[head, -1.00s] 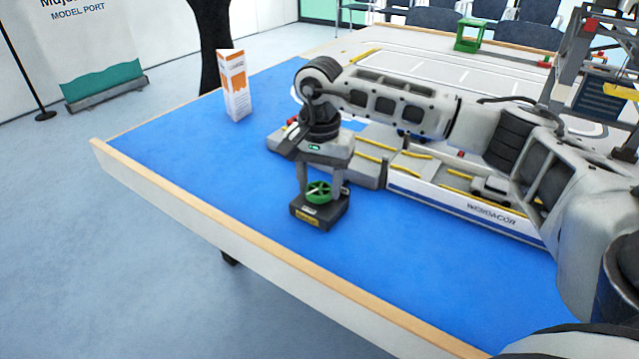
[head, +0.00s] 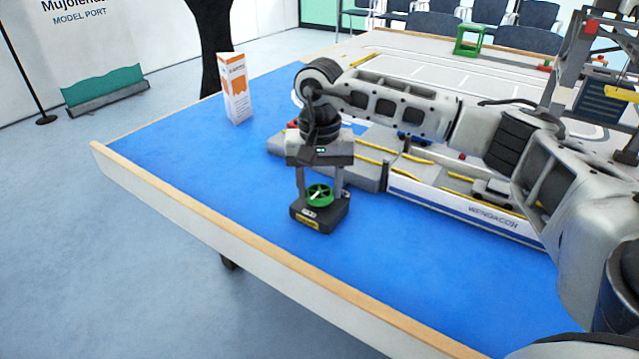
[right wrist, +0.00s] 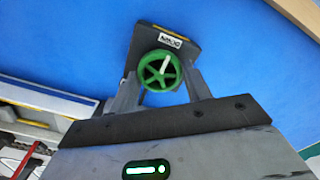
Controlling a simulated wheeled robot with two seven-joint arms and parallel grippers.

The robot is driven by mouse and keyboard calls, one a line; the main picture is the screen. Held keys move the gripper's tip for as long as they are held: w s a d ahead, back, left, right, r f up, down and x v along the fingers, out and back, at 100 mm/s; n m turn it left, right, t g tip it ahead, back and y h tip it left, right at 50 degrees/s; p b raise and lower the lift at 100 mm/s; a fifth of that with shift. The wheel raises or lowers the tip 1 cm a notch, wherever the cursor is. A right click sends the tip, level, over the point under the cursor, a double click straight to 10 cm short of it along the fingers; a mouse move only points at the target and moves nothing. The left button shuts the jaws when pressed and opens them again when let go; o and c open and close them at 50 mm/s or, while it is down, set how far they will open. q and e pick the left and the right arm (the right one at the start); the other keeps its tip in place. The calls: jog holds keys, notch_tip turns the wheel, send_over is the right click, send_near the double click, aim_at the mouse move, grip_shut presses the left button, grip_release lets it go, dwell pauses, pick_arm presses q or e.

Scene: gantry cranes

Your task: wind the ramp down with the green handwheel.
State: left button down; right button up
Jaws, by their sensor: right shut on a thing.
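The green handwheel (head: 319,197) lies flat on top of a small dark box (head: 322,220) near the table's front edge. It has spokes, one marked white, and shows clearly in the right wrist view (right wrist: 150,76). My right gripper (head: 320,190) points down over it, with one finger on each side, shut on its rim. The box's label (right wrist: 171,40) shows in the right wrist view. The model ship (head: 470,214) lies behind and to the right. A grey block at its left end (head: 370,176) may be the ramp; its tilt is unclear. My left gripper is out of view.
An orange and white carton (head: 235,88) stands at the back left of the blue surface (head: 190,150). A wooden rim (head: 250,262) edges the table. A grey crane (head: 590,60) stands at the right. The blue surface left of the wheel is clear.

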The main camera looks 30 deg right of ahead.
aim_at(320, 191)
jog(key=shift+r, duration=0.1)
jog(key=o, duration=1)
notch_tip(320, 191, up, 16)
jog(key=shift+f+p, duration=0.1)
jog(key=shift+p, duration=0.6)
